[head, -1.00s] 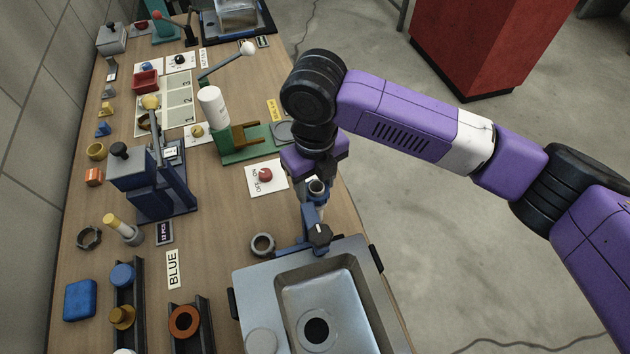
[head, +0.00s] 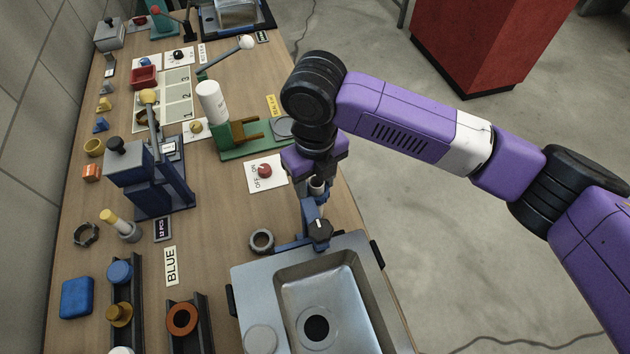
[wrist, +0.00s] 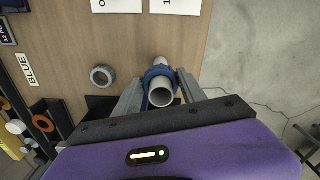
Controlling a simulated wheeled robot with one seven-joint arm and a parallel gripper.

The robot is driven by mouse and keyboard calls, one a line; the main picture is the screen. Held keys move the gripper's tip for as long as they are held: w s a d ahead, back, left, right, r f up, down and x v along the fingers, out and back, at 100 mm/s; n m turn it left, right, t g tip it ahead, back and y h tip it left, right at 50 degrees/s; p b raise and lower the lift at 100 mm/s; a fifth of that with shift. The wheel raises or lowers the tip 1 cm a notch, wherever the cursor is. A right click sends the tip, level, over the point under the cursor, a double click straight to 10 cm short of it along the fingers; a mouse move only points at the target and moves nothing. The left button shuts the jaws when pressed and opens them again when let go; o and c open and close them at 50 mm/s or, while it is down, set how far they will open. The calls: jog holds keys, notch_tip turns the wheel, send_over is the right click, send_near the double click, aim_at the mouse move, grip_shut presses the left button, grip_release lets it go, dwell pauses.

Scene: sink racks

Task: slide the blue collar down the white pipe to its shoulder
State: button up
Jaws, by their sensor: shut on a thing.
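The white pipe (wrist: 161,97) shows in the wrist view as a pale tube with its open end toward the camera. The blue collar (wrist: 152,73) is around the pipe, a little beyond that open end. My gripper (wrist: 161,80) has one finger on each side and is shut on the collar. In the head view, my gripper (head: 314,196) is over the back edge of the sink, and the pipe's open top (head: 317,184) shows just below my wrist. The collar is hard to tell from other blue parts there. The pipe's shoulder is hidden in both views.
A blue fixture with a black knob (head: 320,231) stands at the sink's back edge. The metal sink (head: 255,290) is in front. A loose grey ring (head: 262,240) lies to the left. A card with a red button (head: 264,171) lies behind. Floor is open to the right.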

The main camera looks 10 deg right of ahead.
jog(key=o, duration=1.4)
jog(key=shift+r+b, duration=0.5)
jog(key=shift+r, duration=3.4)
